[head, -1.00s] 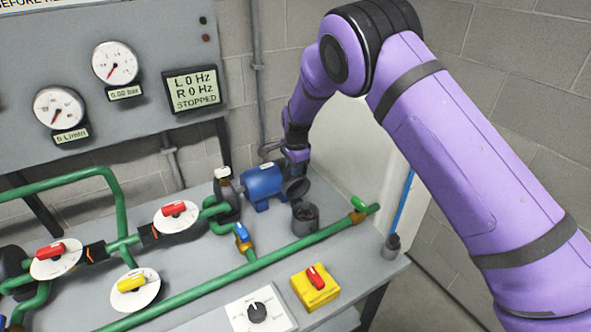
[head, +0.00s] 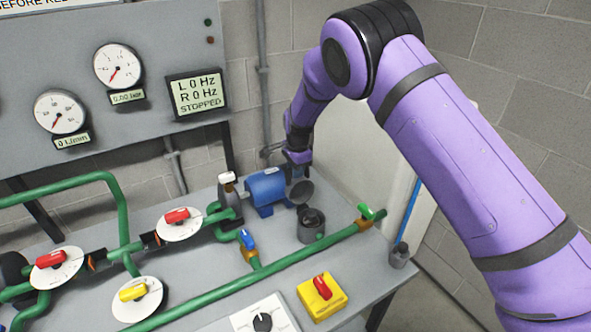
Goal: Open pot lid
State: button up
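The small dark grey pot (head: 311,231) stands on the bench behind the green pipe, with its round top open and a dark inside showing. Its dark round lid (head: 301,192) is tilted up behind the pot, beside the end of the blue motor. I cannot make out a hinge clearly. My gripper (head: 298,158) is just above the lid, at the lower end of my purple arm. Its fingers are small and dark, and I cannot tell whether they touch the lid or how far apart they are.
The blue motor (head: 266,188) is close on the left of the lid. The green pipe (head: 290,261) with a green-handled valve (head: 371,212) runs in front of the pot.

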jog(key=o, duration=0.3)
jog(key=shift+r, duration=0.15)
notch_tip(320, 180, up, 10)
jog(key=shift+s+d+r, duration=0.25)
jog(key=shift+s+d, duration=0.05)
jog(key=shift+s, duration=0.1)
